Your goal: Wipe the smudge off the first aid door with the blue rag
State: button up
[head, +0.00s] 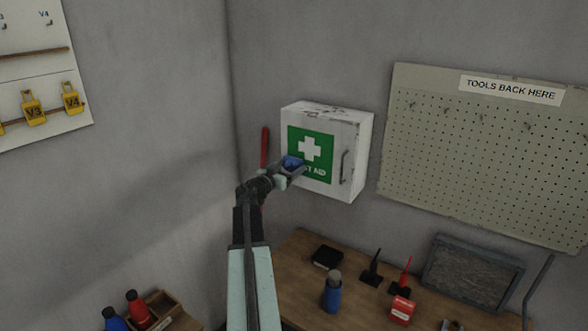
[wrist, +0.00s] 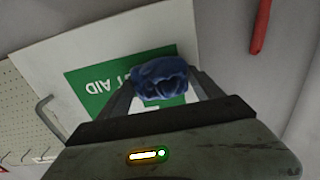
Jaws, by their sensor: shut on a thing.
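The white first aid cabinet (head: 346,165) hangs on the wall near the corner. Its door carries a green sign (head: 320,148) with a white cross and has a handle (head: 342,167) on the right side. My gripper (head: 293,168) is at the lower left of the sign, shut on the blue rag (head: 291,161). In the wrist view the bunched rag (wrist: 160,80) sits between the fingers, in front of the green sign (wrist: 98,88). I cannot tell whether the rag touches the door. No smudge is clearly visible on the door; the rag and gripper hide part of the sign.
A red bar (head: 265,147) is on the wall left of the cabinet. A pegboard (head: 480,160) hangs to the right. Below, a wooden bench (head: 290,265) holds a blue bottle (head: 332,292), a red box (head: 401,309) and tools. Yellow tags hang at the far left.

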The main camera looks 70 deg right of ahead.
aim_at(321, 170)
jog(key=shift+r, duration=0.2)
jog(key=shift+s+a, duration=0.25)
jog(key=shift+s, duration=0.7)
jog(key=shift+s+a, duration=0.2)
jog(key=shift+s, duration=0.75)
jog(key=shift+s+a, duration=0.25)
jog(key=shift+s, duration=0.7)
jog(key=shift+s+a, duration=0.25)
jog(key=shift+s, duration=0.65)
jog(key=shift+s, duration=0.1)
jog(key=shift+s+a, duration=0.3)
jog(key=shift+s, duration=0.55)
jog(key=shift+s+a, duration=0.3)
jog(key=shift+s, duration=0.5)
jog(key=shift+d, duration=0.15)
jog(key=shift+w+d, duration=0.45)
jog(key=shift+w, duration=1.4)
jog(key=shift+w+d, duration=0.5)
jog(key=shift+w, duration=1.35)
jog(key=shift+w+d, duration=0.45)
jog(key=shift+w, duration=1.4)
